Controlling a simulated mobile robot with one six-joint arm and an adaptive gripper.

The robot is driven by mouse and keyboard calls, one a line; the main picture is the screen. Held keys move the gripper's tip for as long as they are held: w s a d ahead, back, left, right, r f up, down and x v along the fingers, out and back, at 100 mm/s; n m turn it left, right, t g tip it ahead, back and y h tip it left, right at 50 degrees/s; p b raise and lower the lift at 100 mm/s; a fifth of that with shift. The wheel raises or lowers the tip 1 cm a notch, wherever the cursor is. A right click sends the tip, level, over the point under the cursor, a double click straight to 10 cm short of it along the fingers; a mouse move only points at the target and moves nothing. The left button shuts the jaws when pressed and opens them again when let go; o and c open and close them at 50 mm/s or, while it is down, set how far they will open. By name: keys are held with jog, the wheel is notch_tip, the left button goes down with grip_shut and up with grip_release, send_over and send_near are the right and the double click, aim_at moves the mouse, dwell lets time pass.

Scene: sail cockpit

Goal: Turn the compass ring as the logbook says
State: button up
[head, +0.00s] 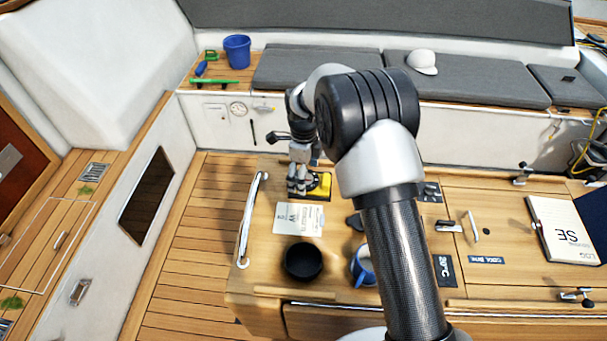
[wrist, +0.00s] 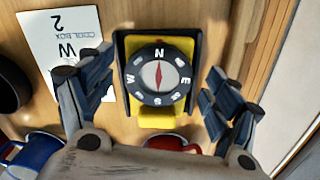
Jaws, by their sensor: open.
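The compass (wrist: 158,75) has a dark ring with white letters and a red needle, on a yellow base in a black holder. In the wrist view N is at the top, W at left and E at right; the needle points up towards N. In the head view its yellow base (head: 319,186) shows at the left of the table. My gripper (head: 299,188) is over it; in the wrist view its open fingers (wrist: 158,82) stand either side of the compass, apart from the ring. The open logbook (head: 562,232) lies at the right, with large letters SE.
A white card (wrist: 68,45) reading "W", "2" and "COOL BOX" lies beside the compass. A black bowl (head: 303,262) and a blue mug (head: 361,267) stand nearer the front. A red item (wrist: 170,141) is just below the compass in the wrist view. A rail (head: 252,215) edges the table's left.

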jog(key=c, duration=1)
